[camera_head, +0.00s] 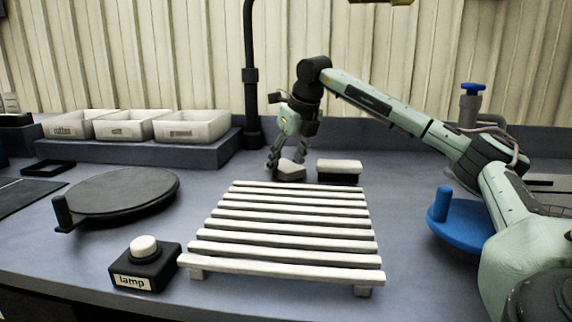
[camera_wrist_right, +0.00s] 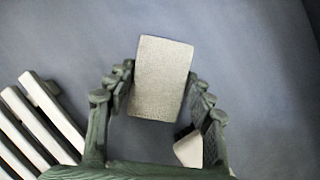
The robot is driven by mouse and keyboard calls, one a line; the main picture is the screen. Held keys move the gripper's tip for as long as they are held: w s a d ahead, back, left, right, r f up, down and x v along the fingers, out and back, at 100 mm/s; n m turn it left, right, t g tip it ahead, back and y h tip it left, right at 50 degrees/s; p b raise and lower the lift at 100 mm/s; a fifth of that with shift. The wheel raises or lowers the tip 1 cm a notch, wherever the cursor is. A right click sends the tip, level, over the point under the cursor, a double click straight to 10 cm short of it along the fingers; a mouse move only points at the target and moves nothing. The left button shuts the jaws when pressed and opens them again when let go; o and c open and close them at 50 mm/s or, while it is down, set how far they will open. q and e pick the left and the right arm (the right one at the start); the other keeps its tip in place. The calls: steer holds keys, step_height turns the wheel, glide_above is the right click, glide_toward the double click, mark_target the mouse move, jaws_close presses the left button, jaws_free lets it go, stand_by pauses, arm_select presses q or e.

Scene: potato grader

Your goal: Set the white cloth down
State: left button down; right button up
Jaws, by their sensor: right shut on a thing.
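The white cloth is a small pale folded pad. In the head view the cloth (camera_head: 290,172) is low at the tabletop, just behind the slatted rack. My right gripper (camera_head: 286,164) points down and is shut on it. In the right wrist view the cloth (camera_wrist_right: 162,78) is between the fingertips of my right gripper (camera_wrist_right: 160,75), with grey table surface around it. I cannot tell whether the cloth touches the table. My left gripper is not in view.
A white-topped black block (camera_head: 340,168) stands close to the right of the cloth. The white slatted rack (camera_head: 285,233) is in front. White bins (camera_head: 195,126) on a ledge, a dark round plate (camera_head: 118,192), a lamp button (camera_head: 145,265) and a blue disc (camera_head: 460,222) surround it.

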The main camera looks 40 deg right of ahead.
steer(key=shift+f, duration=0.2)
steer(key=o, duration=1.1)
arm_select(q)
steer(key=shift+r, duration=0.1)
arm_select(e)
steer(key=shift+r, duration=0.1)
steer(key=shift+r, duration=0.25)
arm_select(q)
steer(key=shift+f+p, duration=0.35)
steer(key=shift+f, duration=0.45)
arm_select(e)
steer(key=v, duration=1.1)
steer(key=shift+s+r, duration=0.15)
steer(key=shift+r, duration=0.2)
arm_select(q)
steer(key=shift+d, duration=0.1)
